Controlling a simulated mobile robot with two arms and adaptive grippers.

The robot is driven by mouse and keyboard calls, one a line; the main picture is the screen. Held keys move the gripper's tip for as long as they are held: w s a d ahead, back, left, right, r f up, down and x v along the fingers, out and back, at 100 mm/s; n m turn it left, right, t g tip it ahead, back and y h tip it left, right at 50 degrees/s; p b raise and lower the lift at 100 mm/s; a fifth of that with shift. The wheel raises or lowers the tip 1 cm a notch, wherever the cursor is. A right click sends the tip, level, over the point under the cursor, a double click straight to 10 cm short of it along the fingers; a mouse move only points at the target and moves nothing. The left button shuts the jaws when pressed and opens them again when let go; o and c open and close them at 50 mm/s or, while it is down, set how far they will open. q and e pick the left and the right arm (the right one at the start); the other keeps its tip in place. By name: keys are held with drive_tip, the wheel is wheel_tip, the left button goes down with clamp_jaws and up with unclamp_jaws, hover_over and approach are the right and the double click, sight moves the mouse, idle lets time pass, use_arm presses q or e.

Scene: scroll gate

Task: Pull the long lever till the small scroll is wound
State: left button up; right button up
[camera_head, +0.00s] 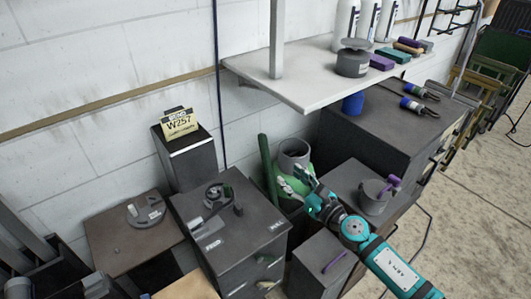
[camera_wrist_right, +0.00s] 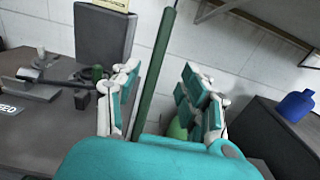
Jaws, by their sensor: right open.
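A long green rod (camera_head: 267,166) stands steeply beside a grey cylinder (camera_head: 294,153), and I take it for the long lever. In the right wrist view the green rod (camera_wrist_right: 153,75) rises between the fingers, with gaps on both sides; its depth is hard to judge. My right gripper (camera_head: 293,181) is open and empty, just right of the rod; it also shows in the right wrist view (camera_wrist_right: 160,100). The dark box marked FEED (camera_head: 240,250) carries a small mechanism (camera_head: 219,197). I cannot make out the small scroll. My left gripper is not clearly in view.
A white shelf (camera_head: 310,90) juts from the wall above, with bottles and blocks. A dark cabinet (camera_head: 385,125) stands right, and a grey pot (camera_head: 374,197) with a purple handle sits nearer. A W257 sign (camera_head: 180,125) tops a dark post. Open floor (camera_head: 460,220) lies right.

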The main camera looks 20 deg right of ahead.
sight(268, 158)
drive_tip(key=x, duration=1.1)
drive_tip(key=shift+w+a+f, duration=0.1)
drive_tip(key=shift+w+a, duration=0.05)
drive_tip(key=shift+w, duration=0.25)
clamp_jaws()
